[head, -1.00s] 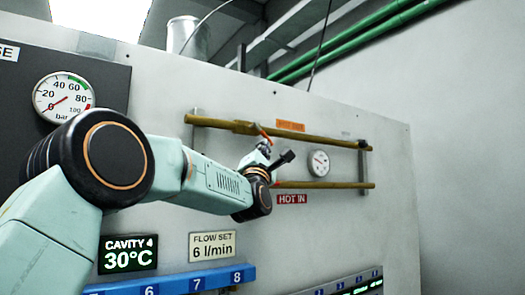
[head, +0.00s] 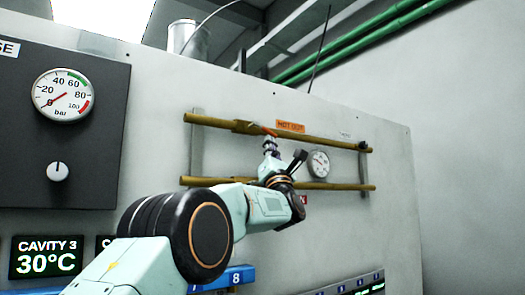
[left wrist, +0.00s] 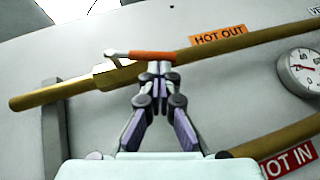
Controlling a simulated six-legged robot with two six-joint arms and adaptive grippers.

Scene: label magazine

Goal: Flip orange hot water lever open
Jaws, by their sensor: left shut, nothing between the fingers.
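The orange lever (head: 269,131) sits at the valve on the upper brass pipe, left of the orange HOT OUT label. In the left wrist view the orange lever handle (left wrist: 152,56) lies nearly level, its pale pivot end at the left by the valve body (left wrist: 118,74). My left gripper (head: 269,143) is just below the lever in the head view. In the left wrist view my left gripper (left wrist: 158,70) is shut and empty, its tips at the lower edge of the handle. I cannot tell whether they touch it. My right gripper is out of view.
The upper pipe (head: 330,142) and lower pipe (head: 340,186) run across the grey panel. A small gauge (head: 318,164) sits between them, right of my gripper. A red HOT IN label (left wrist: 288,160) is near the lower pipe. A blue numbered strip (head: 238,277) is below.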

